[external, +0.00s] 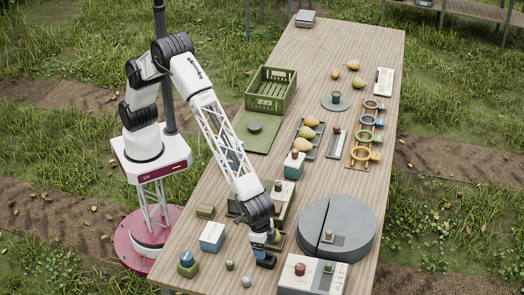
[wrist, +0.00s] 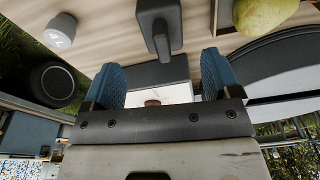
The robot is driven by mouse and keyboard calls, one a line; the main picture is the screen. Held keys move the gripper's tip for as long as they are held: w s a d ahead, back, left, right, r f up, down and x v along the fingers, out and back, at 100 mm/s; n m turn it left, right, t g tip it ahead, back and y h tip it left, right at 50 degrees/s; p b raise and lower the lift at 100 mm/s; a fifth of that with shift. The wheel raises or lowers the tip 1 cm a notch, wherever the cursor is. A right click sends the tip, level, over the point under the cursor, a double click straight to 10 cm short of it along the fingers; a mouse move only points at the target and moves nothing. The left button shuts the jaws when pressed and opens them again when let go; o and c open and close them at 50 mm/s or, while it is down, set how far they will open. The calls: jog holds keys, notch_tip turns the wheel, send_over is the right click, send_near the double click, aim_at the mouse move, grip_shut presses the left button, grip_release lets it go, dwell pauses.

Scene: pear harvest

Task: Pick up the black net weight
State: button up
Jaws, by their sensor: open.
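The black net weight (external: 266,261) appears to be the small dark block on the wooden table (external: 300,60), just below my gripper (external: 265,241) in the external view. In the wrist view, the black weight (wrist: 157,14) is a dark block with a narrower bar, at the top centre. My gripper (wrist: 160,72) is open, with its two blue fingers apart and nothing held between them. The weight shows beyond the fingertips, roughly in line with the gap.
A large grey round container (external: 352,222) stands right of the gripper. A white box with a red knob (external: 300,270) is at the front. A pear (wrist: 262,14) lies in a tray near the weight. A small grey-white cylinder (external: 246,281) and green pieces (external: 229,265) stand nearby.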

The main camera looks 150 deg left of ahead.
jog(key=shift+w+a+f, duration=0.1)
jog(key=shift+a+f, duration=0.05)
jog(key=shift+f, duration=1)
jog(key=shift+w+a+f, duration=0.1)
jog(key=shift+a+f, duration=0.05)
jog(key=shift+f, duration=1.15)
jog(key=shift+w+a+f, duration=0.1)
jog(key=shift+a+f, duration=0.05)
jog(key=shift+f, duration=1.1)
jog(key=c, duration=1.2)
